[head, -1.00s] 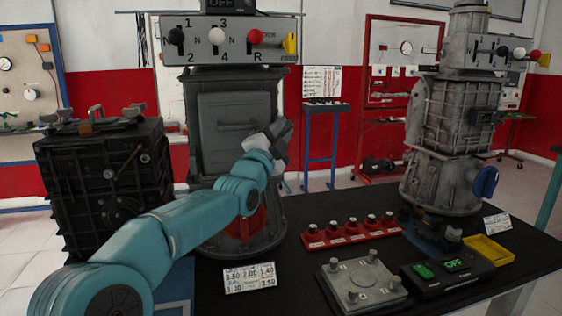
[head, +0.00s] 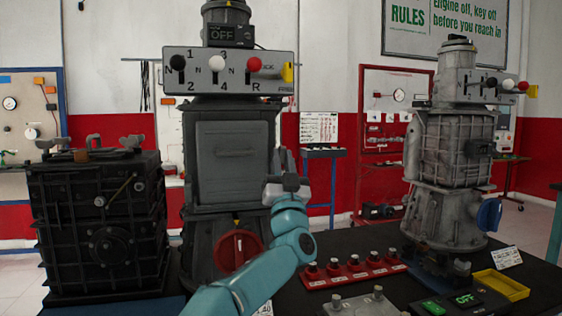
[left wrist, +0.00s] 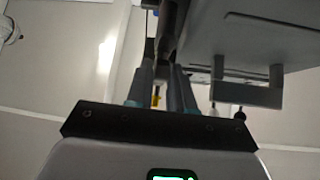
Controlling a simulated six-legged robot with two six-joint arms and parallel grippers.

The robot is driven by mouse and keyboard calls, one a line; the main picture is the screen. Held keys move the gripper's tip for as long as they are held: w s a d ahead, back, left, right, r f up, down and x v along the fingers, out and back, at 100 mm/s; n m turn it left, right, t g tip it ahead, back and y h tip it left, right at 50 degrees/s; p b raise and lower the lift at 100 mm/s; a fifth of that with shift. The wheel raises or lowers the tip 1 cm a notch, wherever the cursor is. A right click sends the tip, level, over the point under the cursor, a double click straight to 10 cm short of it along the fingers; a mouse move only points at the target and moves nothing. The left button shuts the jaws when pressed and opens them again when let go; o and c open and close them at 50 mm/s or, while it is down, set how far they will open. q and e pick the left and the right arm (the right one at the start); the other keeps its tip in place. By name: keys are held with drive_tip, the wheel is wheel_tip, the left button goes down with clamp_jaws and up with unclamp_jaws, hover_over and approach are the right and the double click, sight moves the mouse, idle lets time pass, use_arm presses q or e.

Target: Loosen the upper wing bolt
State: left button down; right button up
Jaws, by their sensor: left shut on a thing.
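The dark middle trainer (head: 235,160) stands upright with a flat front panel and a numbered shift plate (head: 228,70) above it. My right gripper is out of view.
A black gearbox (head: 100,225) stands to the left and a grey trainer (head: 445,150) to the right. A red wheel (head: 238,250) is low on the middle trainer.

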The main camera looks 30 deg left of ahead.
use_arm(q)
drive_tip(key=n+g+y, duration=0.2)
drive_tip(key=n, duration=0.1)
drive_tip(key=shift+w, duration=0.1)
drive_tip(key=shift+n+g+y+p, duration=0.3)
drive_tip(key=shift+n, duration=0.2)
drive_tip(key=c, duration=1.1)
unclamp_jaws()
drive_tip(key=shift+d+f, duration=0.2)
drive_tip(key=shift+f, duration=0.05)
drive_tip(key=shift+b+v, duration=1.7)
drive_tip(key=shift+v, duration=6.2)
